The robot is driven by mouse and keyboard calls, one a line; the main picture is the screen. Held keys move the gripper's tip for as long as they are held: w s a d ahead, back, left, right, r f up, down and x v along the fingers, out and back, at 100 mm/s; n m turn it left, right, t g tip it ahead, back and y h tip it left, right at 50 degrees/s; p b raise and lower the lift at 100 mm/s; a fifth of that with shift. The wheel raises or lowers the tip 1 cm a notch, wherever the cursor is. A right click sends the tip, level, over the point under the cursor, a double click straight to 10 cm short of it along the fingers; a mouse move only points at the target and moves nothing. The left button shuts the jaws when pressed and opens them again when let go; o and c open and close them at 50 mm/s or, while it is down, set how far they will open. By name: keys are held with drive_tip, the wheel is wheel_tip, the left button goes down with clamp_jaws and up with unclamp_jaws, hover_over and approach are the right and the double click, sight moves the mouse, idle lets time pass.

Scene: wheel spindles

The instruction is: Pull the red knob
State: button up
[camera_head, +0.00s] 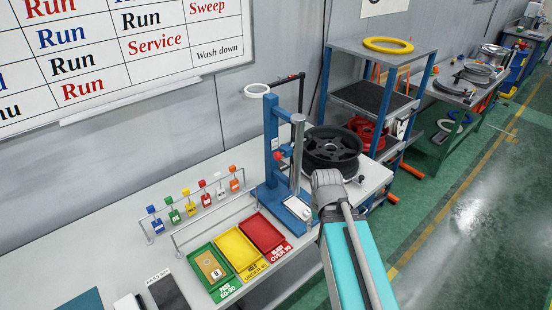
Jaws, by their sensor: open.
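A small red knob (278,156) shows on the front of a blue upright stand (271,135) on the workbench. A grey vertical cylinder (297,150) stands just right of the knob. My arm reaches in from the lower right, and its grey wrist joint is right of the stand's base. The fingers of my gripper do not show; the wrist and arm seem to hide them. I see nothing touching the knob.
A black wheel (331,150) lies right of the stand. Green (229,292), yellow (256,270) and red (281,243) trays sit in front. A rail with several coloured tags (190,209) stands left. A blue shelf rack (372,95) is behind.

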wheel_tip(320, 180, down, 4)
drive_tip(key=b, duration=0.3)
drive_tip(key=shift+r+b, duration=0.25)
drive_tip(key=shift+b, duration=0.05)
drive_tip(key=shift+c, duration=0.8)
